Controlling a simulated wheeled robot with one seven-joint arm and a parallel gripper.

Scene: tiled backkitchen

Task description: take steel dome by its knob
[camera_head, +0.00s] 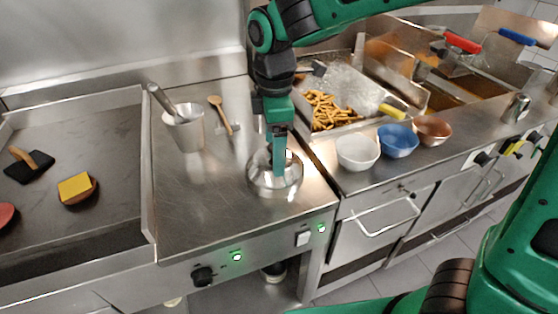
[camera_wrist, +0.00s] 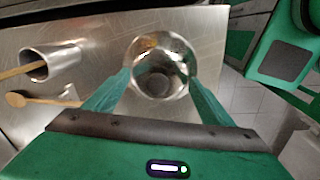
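The steel dome (camera_head: 262,181) sits on the steel counter near its front right corner, shiny and round. In the wrist view the dome (camera_wrist: 160,48) lies between my two spread green fingers. A dark round patch shows at its middle; I cannot tell whether it is the knob or a reflection. My gripper (camera_head: 280,170) points down over the dome, its fingers reaching in front of it in the head view. In the wrist view my gripper (camera_wrist: 161,76) is open, with nothing visibly held. The knob is hidden in the head view.
A steel pot (camera_head: 186,132) with a utensil and a wooden spoon (camera_head: 222,115) are left of the dome. White (camera_head: 357,153), blue (camera_head: 398,140) and brown (camera_head: 434,130) bowls stand right. A griddle (camera_head: 110,150) lies far left.

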